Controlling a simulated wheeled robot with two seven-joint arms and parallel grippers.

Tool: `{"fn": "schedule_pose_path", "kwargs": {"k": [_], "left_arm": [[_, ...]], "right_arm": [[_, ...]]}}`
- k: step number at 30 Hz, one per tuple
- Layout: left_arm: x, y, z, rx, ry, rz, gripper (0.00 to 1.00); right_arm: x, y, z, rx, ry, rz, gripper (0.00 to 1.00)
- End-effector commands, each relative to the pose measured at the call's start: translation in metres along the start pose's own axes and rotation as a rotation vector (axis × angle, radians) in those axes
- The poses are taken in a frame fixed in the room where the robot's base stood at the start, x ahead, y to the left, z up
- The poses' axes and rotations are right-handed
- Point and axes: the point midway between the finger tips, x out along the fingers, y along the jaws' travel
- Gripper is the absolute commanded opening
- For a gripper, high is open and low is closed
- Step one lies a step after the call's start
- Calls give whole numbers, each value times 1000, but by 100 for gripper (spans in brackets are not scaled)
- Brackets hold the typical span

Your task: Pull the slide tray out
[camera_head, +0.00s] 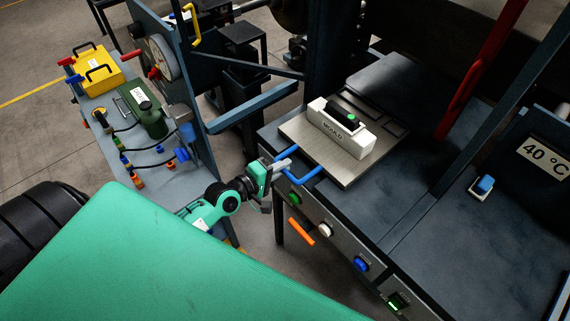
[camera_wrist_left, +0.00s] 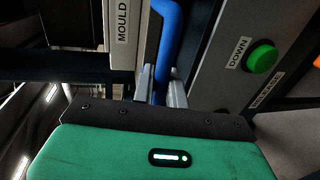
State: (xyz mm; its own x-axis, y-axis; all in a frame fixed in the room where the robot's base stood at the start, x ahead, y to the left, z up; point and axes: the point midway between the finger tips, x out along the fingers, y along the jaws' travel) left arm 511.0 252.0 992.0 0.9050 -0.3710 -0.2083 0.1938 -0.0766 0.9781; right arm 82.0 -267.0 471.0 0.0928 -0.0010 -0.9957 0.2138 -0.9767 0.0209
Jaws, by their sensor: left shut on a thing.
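The slide tray (camera_head: 316,152) is a flat silver plate on the dark press bed, with a blue bar handle (camera_head: 308,177) on its front left edge. A white mould block (camera_head: 338,130) labelled MOULD sits on the tray, with a black piece on top. My left gripper (camera_head: 284,167) is at the left end of the blue handle, shut on it. In the left wrist view, the blue handle (camera_wrist_left: 166,45) passes between the two grey fingers (camera_wrist_left: 161,85). My right gripper is not in view.
Below the tray, the front panel carries a green DOWN button (camera_head: 295,199), which also shows in the left wrist view (camera_wrist_left: 262,57). White and blue buttons and an orange lever (camera_head: 301,232) sit further along. A side bench (camera_head: 180,190) with pump and hoses stands left.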

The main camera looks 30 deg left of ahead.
Motion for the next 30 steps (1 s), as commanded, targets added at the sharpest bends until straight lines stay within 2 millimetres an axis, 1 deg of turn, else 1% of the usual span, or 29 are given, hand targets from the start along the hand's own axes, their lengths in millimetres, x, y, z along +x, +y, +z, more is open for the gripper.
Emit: {"fn": "schedule_pose_path", "kwargs": {"k": [7,8,9,10,18,21,23,26,30], "left_arm": [[0,-2,0,0,-1,-3,0],[0,-2,0,0,0,-3,20],[0,-2,0,-1,0,-3,28],[0,-1,0,0,0,-3,33],[0,-1,0,0,0,-1,33],[-4,-2,0,0,0,-1,33],[-8,-2,0,0,1,-2,33],[-21,-4,0,0,0,-3,33],[-44,-5,0,0,0,-4,33]], "right_arm": [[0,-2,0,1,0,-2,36],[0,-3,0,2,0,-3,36],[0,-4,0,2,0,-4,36],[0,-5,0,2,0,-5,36],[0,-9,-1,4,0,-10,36],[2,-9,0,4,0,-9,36],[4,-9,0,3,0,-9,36],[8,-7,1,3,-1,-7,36],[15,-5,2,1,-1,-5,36]]}}
